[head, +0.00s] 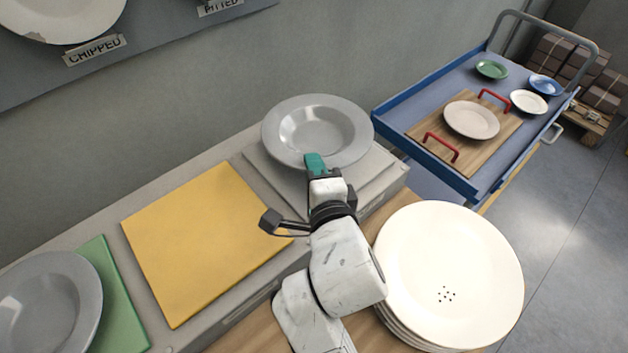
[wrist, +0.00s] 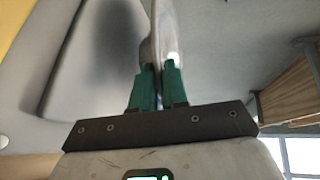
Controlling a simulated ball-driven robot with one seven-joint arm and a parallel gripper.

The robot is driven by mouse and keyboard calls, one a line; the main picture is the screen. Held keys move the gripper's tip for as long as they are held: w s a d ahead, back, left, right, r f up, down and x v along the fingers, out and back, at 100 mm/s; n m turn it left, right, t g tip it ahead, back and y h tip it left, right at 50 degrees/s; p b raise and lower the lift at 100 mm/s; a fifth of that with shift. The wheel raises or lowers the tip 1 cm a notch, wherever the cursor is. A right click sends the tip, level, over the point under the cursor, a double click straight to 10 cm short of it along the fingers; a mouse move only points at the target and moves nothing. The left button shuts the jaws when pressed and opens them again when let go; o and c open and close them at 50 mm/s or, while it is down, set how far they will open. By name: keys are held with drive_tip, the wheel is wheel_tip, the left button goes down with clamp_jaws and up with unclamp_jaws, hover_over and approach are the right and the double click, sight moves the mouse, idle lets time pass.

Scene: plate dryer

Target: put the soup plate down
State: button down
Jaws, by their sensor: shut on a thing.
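My gripper (head: 314,165) is shut on the near rim of a grey soup plate (head: 318,132). The plate is roughly level, over a pale grey square pad (head: 374,178) at the right end of the counter. In the wrist view the green fingers (wrist: 158,82) pinch the plate (wrist: 160,35), seen nearly edge-on. A dark shadow lies on the pad (wrist: 65,60) to the left there, and the plate appears to be clear of it. The plate hides much of the pad in the head view.
A bare yellow mat (head: 200,240) lies left of the pad. A second grey soup plate (head: 45,305) sits on a green mat (head: 118,300). A stack of cream plates (head: 450,270) stands right of my arm. A blue trolley (head: 430,85) with dishes is beyond. A wall panel (head: 160,40) is behind.

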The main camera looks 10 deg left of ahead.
wheel_tip(320, 180, down, 3)
drive_tip(key=shift+r+b, duration=0.1)
drive_tip(key=shift+b, duration=0.4)
drive_tip(key=c, duration=1.1)
unclamp_jaws()
drive_tip(key=shift+c, duration=0.2)
drive_tip(key=shift+s, duration=0.1)
drive_tip(key=b+v, duration=0.1)
drive_tip(key=v, duration=1.1)
drive_tip(key=shift+b, duration=0.35)
